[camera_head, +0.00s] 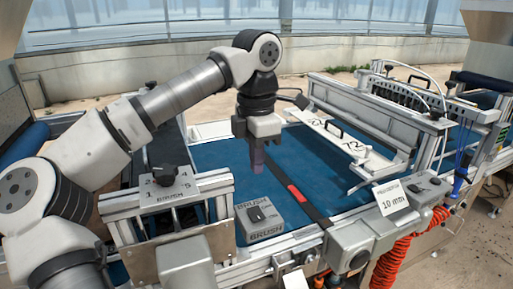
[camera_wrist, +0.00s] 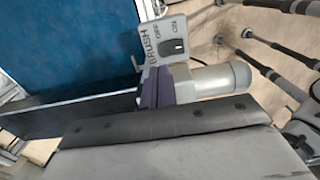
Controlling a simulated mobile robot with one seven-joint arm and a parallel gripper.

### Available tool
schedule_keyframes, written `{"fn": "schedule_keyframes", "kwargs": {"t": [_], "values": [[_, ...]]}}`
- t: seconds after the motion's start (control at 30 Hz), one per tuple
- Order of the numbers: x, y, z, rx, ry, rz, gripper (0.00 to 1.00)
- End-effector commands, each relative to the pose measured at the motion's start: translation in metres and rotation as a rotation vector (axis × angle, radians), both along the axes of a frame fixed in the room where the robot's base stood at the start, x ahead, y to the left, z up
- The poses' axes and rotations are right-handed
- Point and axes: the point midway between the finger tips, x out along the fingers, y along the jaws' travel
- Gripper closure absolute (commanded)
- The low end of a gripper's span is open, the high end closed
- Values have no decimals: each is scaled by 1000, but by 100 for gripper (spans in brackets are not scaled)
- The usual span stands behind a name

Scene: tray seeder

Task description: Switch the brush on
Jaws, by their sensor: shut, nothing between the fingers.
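The brush switch box (camera_head: 260,218) is a grey box labelled BRUSH at the near edge of the blue belt. Its dark rocker switch shows on the top face. In the wrist view, the box (camera_wrist: 152,45) shows BRUSH and ON/OFF lettering around its dark rocker (camera_wrist: 172,47); which side is pressed I cannot tell. My gripper (camera_head: 257,170) points down above the belt, above and beyond the box in the head view. Its purplish fingers are together and empty. In the wrist view, my gripper (camera_wrist: 165,72) appears just beside the box's lower edge; contact is unclear.
A dial (camera_head: 166,178) also labelled BRUSH stands on a metal bracket to the left. A dark strip with a red mark (camera_head: 296,192) crosses the blue belt (camera_head: 215,160). A sign reading 10 mm (camera_head: 394,199) and orange hoses (camera_head: 400,255) are at right.

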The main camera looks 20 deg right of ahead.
Motion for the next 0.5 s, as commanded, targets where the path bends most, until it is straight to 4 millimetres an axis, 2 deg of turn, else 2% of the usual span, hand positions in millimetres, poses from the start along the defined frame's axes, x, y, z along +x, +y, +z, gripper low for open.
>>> {"fn": "schedule_keyframes", "kwargs": {"t": [0.23, 0.5], "values": [[-1, 0, -52, 0, 4, -2, 100], [0, 0, -84, -2, 1, 0, 100]]}}
